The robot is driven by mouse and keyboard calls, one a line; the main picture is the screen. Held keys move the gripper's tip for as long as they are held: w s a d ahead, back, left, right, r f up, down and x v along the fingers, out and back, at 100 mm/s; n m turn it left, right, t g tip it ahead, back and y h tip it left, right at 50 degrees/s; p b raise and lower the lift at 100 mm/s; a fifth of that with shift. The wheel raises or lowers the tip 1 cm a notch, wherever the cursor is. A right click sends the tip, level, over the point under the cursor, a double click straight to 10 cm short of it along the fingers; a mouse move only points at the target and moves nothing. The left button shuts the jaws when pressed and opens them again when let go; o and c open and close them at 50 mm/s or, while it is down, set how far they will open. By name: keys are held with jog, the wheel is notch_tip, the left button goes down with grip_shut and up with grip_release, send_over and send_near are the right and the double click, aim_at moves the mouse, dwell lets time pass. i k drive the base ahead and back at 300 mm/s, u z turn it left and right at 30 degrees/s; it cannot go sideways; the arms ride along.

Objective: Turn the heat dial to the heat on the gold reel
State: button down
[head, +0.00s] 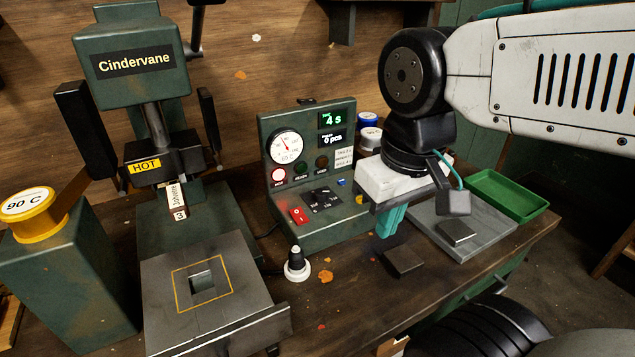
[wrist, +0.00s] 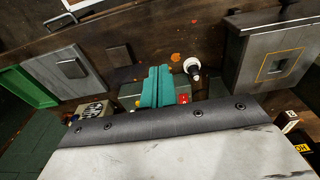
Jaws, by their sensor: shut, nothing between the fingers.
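The gold reel (head: 38,224) sits on a green block at the far left in the head view; its white top reads "90 C". The heat dial (head: 321,197) is a black knob with a printed scale on the lower panel of the green control box (head: 330,232); its setting is too small to read. A round gauge (head: 286,147) above it has a red needle. My gripper (head: 388,222) has teal fingers shut and empty, to the right of the dial and apart from it. In the wrist view the closed fingers (wrist: 157,88) cover part of the control box, and the dial cannot be made out.
A red rocker switch (head: 298,215) sits left of the dial. A black-and-white handled stamp (head: 296,264) stands in front of the box. The green "Cindervane" press (head: 135,62) stands left. A green tray (head: 507,194) and grey slab (head: 470,232) lie right. A dark block (head: 404,262) lies below my gripper.

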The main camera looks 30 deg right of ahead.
aim_at(320, 196)
jog(key=k, duration=1)
jog(key=u, duration=2.35)
jog(key=i, duration=1.55)
jog(key=z, duration=2.35)
jog(key=i, duration=0.5)
